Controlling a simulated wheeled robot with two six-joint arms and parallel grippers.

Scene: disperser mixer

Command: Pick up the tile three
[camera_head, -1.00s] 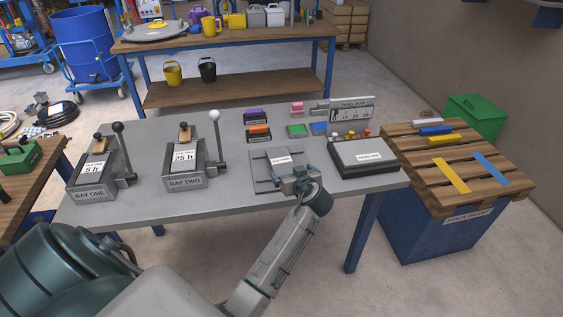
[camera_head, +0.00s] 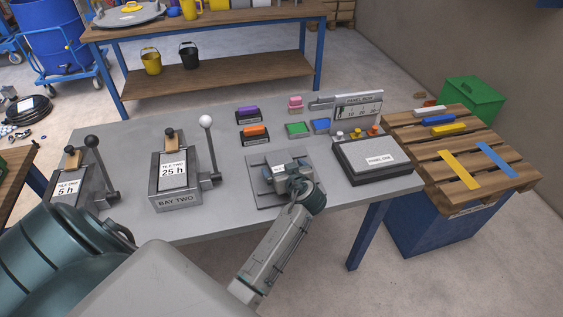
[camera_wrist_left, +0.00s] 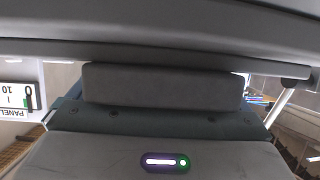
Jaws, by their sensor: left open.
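A grey flat plate (camera_head: 258,196) lies at the middle front of the grey table. A small white label (camera_head: 279,168) shows on it between my fingers; its print is too small to read, so I cannot confirm it is tile three. My left gripper (camera_head: 280,177) is open over this plate, its arm coming from the front. In the left wrist view, a dark grey bar (camera_wrist_left: 163,86) crosses the middle, close to the camera; I cannot tell whether it touches the fingers. Tile one (camera_head: 68,189) is in the left bay and tile two (camera_head: 173,170) in bay two. My right gripper is not in view.
Bay two's upright lever (camera_head: 209,145) stands left of the plate. Orange (camera_head: 255,133), purple (camera_head: 248,114) and green (camera_head: 298,129) blocks lie behind the plate.

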